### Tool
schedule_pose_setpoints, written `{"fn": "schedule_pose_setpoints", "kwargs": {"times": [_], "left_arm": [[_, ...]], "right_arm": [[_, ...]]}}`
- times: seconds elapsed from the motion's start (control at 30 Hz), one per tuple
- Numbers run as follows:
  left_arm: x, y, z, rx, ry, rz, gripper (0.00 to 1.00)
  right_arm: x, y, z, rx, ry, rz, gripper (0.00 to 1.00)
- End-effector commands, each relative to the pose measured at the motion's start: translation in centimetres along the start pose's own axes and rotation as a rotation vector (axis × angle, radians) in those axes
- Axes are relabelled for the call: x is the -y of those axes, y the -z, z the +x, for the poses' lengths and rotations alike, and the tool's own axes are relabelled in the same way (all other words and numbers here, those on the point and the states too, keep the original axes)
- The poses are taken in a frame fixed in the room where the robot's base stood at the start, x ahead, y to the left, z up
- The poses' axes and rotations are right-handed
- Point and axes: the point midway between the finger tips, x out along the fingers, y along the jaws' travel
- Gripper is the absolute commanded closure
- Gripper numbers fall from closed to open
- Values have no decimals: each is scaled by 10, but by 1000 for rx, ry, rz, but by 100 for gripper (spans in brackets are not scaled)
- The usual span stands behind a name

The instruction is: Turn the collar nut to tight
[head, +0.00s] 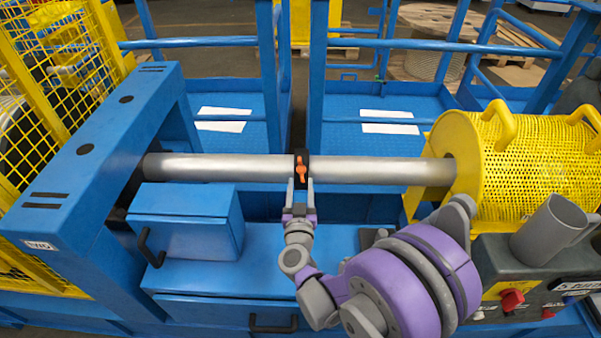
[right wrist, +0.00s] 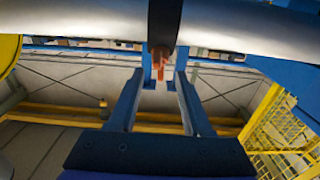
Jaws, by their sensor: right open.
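The collar nut (head: 302,170) is a dark ring with an orange grip, around the silver shaft (head: 220,168) near its middle. The orange grip stands nearly upright in the head view. My right gripper (head: 300,186) comes up from below, its fingers apart, just under the orange grip. In the right wrist view the orange grip (right wrist: 160,66) shows between the tips of my open right gripper (right wrist: 164,72), with a gap visible beside it. I cannot tell whether a finger touches it. My left gripper is not in view.
A blue frame (head: 85,150) holds the shaft at left, and a yellow perforated guard (head: 540,160) stands at right. Below are a blue box (head: 185,225), a grey mug (head: 548,230) and a control panel with a red knob (head: 512,300). Blue railings (head: 400,44) stand behind.

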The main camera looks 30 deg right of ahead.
Motion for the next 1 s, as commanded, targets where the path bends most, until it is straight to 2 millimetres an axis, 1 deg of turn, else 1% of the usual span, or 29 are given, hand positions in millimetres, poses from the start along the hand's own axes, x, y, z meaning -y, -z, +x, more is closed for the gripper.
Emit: {"fn": "schedule_pose_setpoints", "kwargs": {"times": [0.03, 0.1, 0.2, 0.3, 0.43, 0.67, 0.7, 0.77, 0.8, 0.93, 0.97, 1.0], "left_arm": [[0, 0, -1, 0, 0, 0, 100], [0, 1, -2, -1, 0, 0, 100], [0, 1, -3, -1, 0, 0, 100], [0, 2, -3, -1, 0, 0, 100], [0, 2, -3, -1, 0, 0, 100], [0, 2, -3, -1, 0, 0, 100], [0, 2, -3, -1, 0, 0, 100], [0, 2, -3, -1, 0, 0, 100], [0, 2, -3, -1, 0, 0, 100], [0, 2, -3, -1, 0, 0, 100], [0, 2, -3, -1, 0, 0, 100], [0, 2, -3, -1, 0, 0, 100]], "right_arm": [[-1, 1, 11, -1, -4, -1, 50], [-1, 0, 23, 0, -2, 1, 50], [0, 0, 37, 0, -2, 0, 50], [0, 0, 46, 0, -1, 0, 50], [0, 0, 51, 0, -1, 0, 50], [0, 0, 52, 1, 0, 1, 50], [0, 0, 52, 1, 0, 0, 54], [0, 0, 52, 1, 0, 0, 65], [0, 0, 52, 1, 0, 0, 72], [0, 0, 52, 1, 0, 1, 96], [0, 0, 52, 1, 0, 0, 100], [0, 0, 52, 1, 0, 1, 100]]}}
